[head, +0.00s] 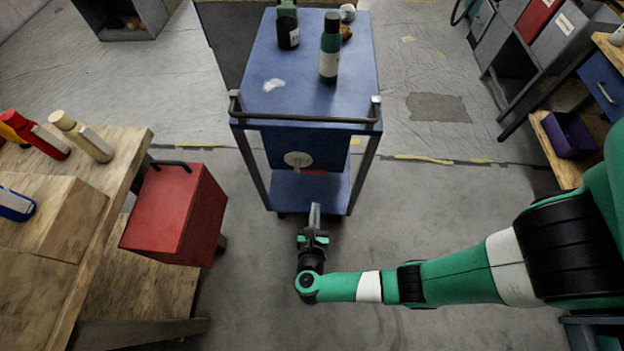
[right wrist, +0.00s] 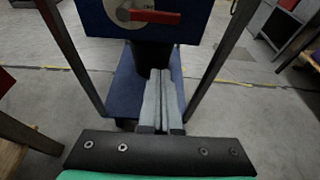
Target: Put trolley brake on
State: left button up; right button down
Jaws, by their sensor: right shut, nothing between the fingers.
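The blue trolley (head: 280,90) stands ahead of me with a dark handle bar (head: 300,118) along its near edge. Below its top is a blue panel with a round pale disc (head: 298,159) and a red lever (head: 313,172). In the right wrist view the red lever (right wrist: 155,17) lies level across the disc, pointing right. My right gripper (head: 315,208) is in front of the trolley, below the lever and near the lower shelf. Its fingers (right wrist: 163,98) are shut together and empty, apart from the lever. My left gripper is in neither view.
A red box (head: 178,215) with a dark handle is at the left, beside a wooden bench (head: 45,250) bearing bottles. Bottles (head: 330,50) stand on the trolley's top. Shelving with a purple bin (head: 568,135) is at the right. The floor before the trolley is mostly clear.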

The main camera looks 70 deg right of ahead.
jog(key=shift+d, duration=0.1)
jog(key=b+x, duration=0.3)
jog(key=x, duration=0.6)
jog(key=shift+w+d+r+p, duration=0.15)
jog(key=shift+d+r+p, duration=0.1)
jog(key=shift+r, duration=0.7)
jog(key=shift+w+d+r+p, duration=0.1)
jog(key=shift+d+r+p, duration=0.1)
jog(key=shift+r, duration=0.75)
